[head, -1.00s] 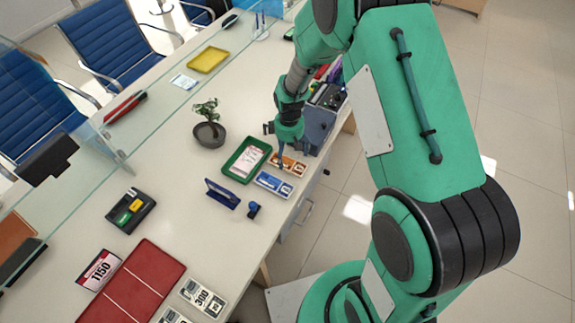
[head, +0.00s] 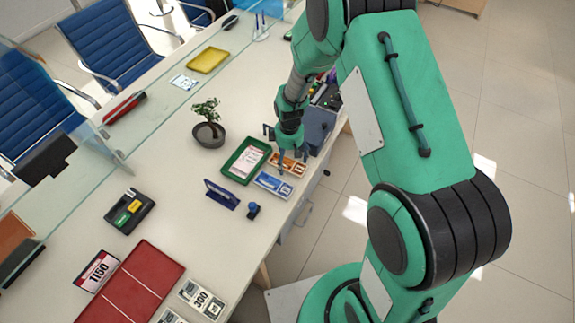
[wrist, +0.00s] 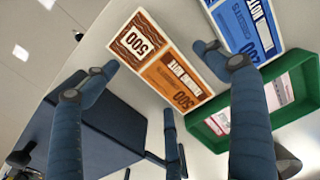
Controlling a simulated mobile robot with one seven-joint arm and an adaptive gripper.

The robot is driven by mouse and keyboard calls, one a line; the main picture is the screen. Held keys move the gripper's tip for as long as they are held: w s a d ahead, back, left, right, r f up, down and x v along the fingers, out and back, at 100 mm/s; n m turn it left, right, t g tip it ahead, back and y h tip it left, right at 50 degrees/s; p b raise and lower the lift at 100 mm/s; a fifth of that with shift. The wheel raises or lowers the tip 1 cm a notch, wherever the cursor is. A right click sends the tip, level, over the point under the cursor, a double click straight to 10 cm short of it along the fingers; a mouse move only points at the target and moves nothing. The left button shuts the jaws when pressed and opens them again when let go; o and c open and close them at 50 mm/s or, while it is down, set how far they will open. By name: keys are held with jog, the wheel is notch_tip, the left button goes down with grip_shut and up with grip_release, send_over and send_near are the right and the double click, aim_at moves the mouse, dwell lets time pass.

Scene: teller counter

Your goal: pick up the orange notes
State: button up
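The orange notes (head: 291,165) lie flat on the counter, next to the green tray, with the blue notes (head: 273,184) just in front. In the wrist view, the orange notes (wrist: 168,66) show a "500" and a patterned end. My gripper (head: 293,157) is over the orange notes, fingers pointing down. In the wrist view its fingers (wrist: 158,62) are spread apart, one at each side of the orange notes and a third nearer the camera. Nothing is held between them. Whether the fingertips touch the counter cannot be told.
The green tray (head: 233,174) with a pale paper slip stands close to the left. A dark blue box-like device (wrist: 100,135) stands close to the gripper. A potted plant (head: 208,134), a blue stand (head: 222,194) and a small stamp (head: 254,210) are nearby.

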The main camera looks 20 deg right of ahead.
aim_at(290, 163)
jog(key=c, duration=1)
jog(key=shift+r, duration=0.1)
jog(key=shift+r, duration=0.5)
jog(key=r, duration=0.1)
jog(key=r+p, duration=0.1)
jog(key=shift+s+r, duration=0.3)
jog(key=shift+s, duration=0.1)
jog(key=s, duration=0.5)
jog(key=s+p, duration=0.1)
jog(key=s, duration=0.4)
jog(key=s+r+p, duration=0.1)
jog(key=s, duration=0.4)
jog(key=shift+s+d+r, duration=0.1)
jog(key=shift+d, duration=0.1)
